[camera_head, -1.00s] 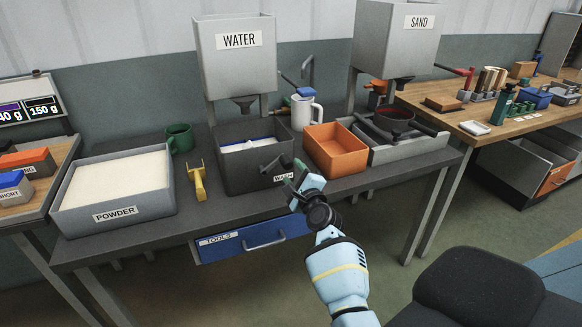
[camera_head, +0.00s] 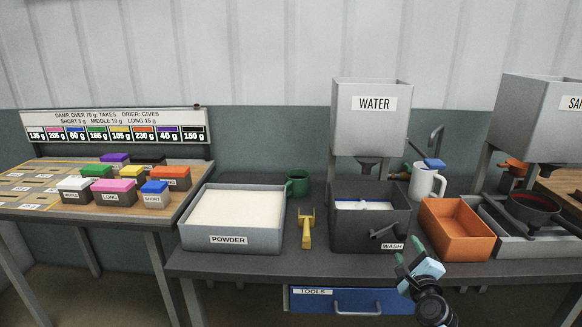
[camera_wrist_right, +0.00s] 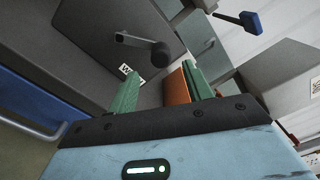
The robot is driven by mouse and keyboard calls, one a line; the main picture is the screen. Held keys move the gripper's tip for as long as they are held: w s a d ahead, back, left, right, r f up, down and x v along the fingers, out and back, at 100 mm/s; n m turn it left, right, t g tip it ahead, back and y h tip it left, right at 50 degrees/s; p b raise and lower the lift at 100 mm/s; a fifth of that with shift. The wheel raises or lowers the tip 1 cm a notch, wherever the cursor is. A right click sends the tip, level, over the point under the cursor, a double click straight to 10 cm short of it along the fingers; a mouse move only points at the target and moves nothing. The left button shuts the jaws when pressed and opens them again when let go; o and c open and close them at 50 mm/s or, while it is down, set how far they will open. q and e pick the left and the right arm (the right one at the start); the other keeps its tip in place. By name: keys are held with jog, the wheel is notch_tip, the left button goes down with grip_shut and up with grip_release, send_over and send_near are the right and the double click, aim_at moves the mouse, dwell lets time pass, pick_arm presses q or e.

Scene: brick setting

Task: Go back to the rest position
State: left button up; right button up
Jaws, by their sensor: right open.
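My right gripper (camera_head: 412,262) is at the lower right of the head view, in front of the dark table's front edge and close to the dark WASH bin (camera_head: 372,222). Its green fingers stand apart with nothing held between them. In the right wrist view the open fingers (camera_wrist_right: 160,88) point toward the WASH bin (camera_wrist_right: 95,45) and the orange bin (camera_wrist_right: 177,88). My left gripper is in neither view now.
A POWDER tray (camera_head: 232,240), a yellow scoop (camera_head: 307,232), a green mug (camera_head: 298,184) and a white jug (camera_head: 424,184) stand on the table. The TOOLS drawer (camera_head: 350,300) is below. Coloured blocks (camera_head: 118,184) sit on the left table.

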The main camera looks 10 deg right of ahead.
jog(key=s+a+f+n+g+y+p, duration=0.1)
jog(key=s+a+f+n+g+y, duration=0.1)
jog(key=s+a+f+n, duration=0.5)
jog(key=s+a+f+n+g+y+p, duration=0.1)
jog(key=s+a+f+n+g+y, duration=0.1)
jog(key=s+f+n, duration=0.8)
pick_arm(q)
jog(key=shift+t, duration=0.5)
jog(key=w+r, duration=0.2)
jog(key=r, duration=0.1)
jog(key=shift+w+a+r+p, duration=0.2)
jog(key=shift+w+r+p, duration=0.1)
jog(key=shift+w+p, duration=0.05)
pick_arm(e)
jog(key=s+a+f+n+g, duration=0.1)
jog(key=s+a+f+n, duration=0.1)
jog(key=s, duration=0.7)
jog(key=s+a+f+n+g+y, duration=0.1)
jog(key=s+a+f+n+g, duration=0.1)
jog(key=s+a+n, duration=0.3)
jog(key=s+a+f+n+g+y, duration=0.1)
jog(key=s+a+n, duration=0.3)
jog(key=s, duration=0.9)
jog(key=shift+s+a+f+g, duration=0.25)
jog(key=shift+a+f+g, duration=0.05)
jog(key=shift+a+f, duration=0.3)
